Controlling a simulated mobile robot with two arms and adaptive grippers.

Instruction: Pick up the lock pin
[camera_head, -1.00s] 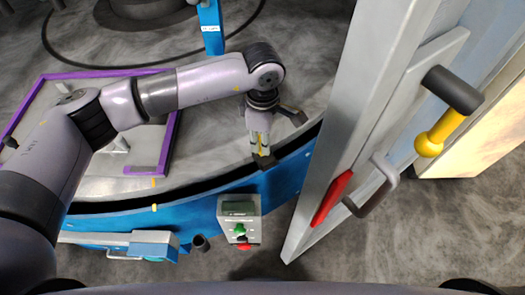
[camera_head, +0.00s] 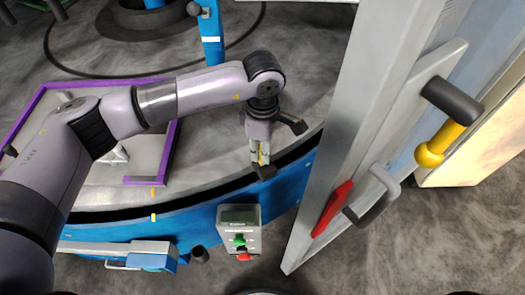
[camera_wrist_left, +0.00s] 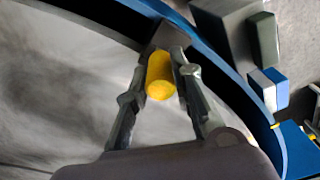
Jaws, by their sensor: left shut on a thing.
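A yellow cylinder that I take for the lock pin (camera_wrist_left: 160,76) sits between the fingers of my left gripper in the wrist view. My left gripper (camera_wrist_left: 160,85) is shut on it, one finger along each side. In the head view the left gripper (camera_head: 262,160) points down at the inner edge of the blue curved rim (camera_head: 232,198), and only a thin yellow strip of the pin shows between its fingers. The pin's lower end is hidden, so I cannot tell whether it is seated in anything. My right gripper is not in view.
A control box (camera_head: 239,215) with green and red buttons stands in front of the rim. A tall grey door (camera_head: 345,130) with a red strip and handles (camera_head: 452,100) rises at the right. A purple-edged tray (camera_head: 174,150) lies behind my left arm. Grey floor is open at lower right.

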